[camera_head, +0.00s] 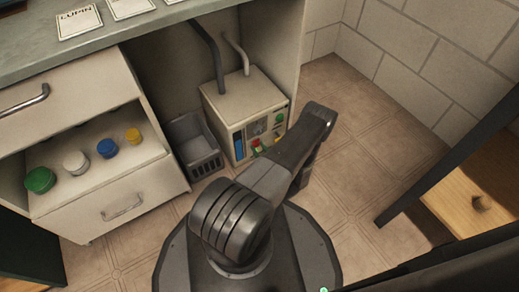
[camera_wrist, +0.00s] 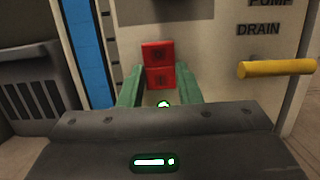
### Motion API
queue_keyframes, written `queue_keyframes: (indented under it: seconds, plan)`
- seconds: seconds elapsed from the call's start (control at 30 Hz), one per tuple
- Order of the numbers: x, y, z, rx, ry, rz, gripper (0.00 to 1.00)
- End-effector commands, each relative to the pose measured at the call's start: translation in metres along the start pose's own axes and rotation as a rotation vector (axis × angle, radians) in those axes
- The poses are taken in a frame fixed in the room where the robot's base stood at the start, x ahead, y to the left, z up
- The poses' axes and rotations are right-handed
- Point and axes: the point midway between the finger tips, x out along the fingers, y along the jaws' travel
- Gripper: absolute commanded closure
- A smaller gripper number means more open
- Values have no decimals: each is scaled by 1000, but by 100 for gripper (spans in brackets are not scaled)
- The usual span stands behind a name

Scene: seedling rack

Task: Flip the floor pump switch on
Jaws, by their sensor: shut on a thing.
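The floor pump is a cream box (camera_head: 232,97) on the floor under the bench, with a front panel facing out. In the wrist view, a red two-part switch (camera_wrist: 158,65) stands out from the pale panel (camera_wrist: 203,40). My gripper's green fingers (camera_wrist: 159,90) are shut on the red switch, one at each side of its lower part. In the head view, the red part and my gripper (camera_head: 258,149) show small at the panel's lower front, partly hidden by my arm. I cannot tell the switch's position.
A yellow handle (camera_wrist: 276,68) sticks out right of the switch, under the label DRAIN. A blue strip (camera_wrist: 88,50) is at left. A grey basket (camera_head: 197,148) stands left of the pump. An open drawer (camera_head: 110,172) holds several coloured jars.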

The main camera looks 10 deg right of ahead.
Motion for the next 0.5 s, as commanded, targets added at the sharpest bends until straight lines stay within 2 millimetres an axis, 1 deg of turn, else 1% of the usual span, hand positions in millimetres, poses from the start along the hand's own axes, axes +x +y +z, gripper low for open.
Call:
queue_keyframes:
  seconds: [0.13, 0.43, 0.47, 0.5]
  plan:
    - [0, 0, -2, -1, -51, 0, 92]
    - [0, 0, -2, -1, -58, 0, 92]
    - [0, 0, -2, -1, -57, 0, 65]
    - [0, 0, -2, -1, -57, 0, 57]
